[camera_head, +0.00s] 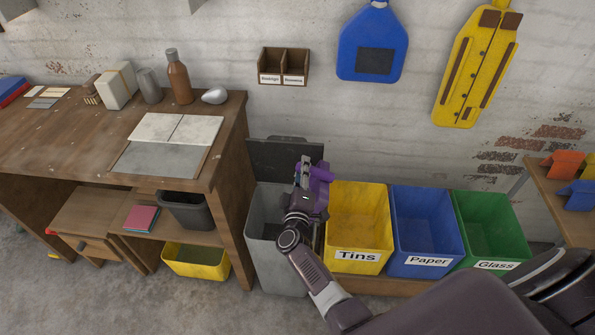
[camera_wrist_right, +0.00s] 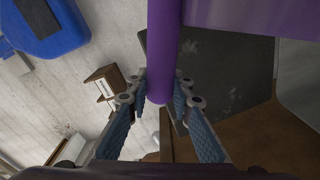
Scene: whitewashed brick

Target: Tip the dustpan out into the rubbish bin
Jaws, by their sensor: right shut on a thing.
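A purple dustpan (camera_head: 321,180) is over the right side of the open grey bin (camera_head: 272,268), near the yellow bin's left edge. My right gripper (camera_head: 305,172) is shut on its handle, which shows as a purple rod (camera_wrist_right: 162,45) between the fingers in the wrist view. The pan part (camera_wrist_right: 250,14) is at the top right there. I cannot tell whether anything lies in the pan, or its exact tilt. The grey bin's dark lid (camera_head: 283,154) stands raised behind it, and it also shows in the wrist view (camera_wrist_right: 225,70). My left gripper is not in view.
Yellow "Tins" (camera_head: 358,235), blue "Paper" (camera_head: 425,235) and green "Glass" (camera_head: 490,230) bins stand to the right. A wooden workbench (camera_head: 60,140) is close on the left. A small two-slot wall box (camera_head: 284,66) hangs above the lid.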

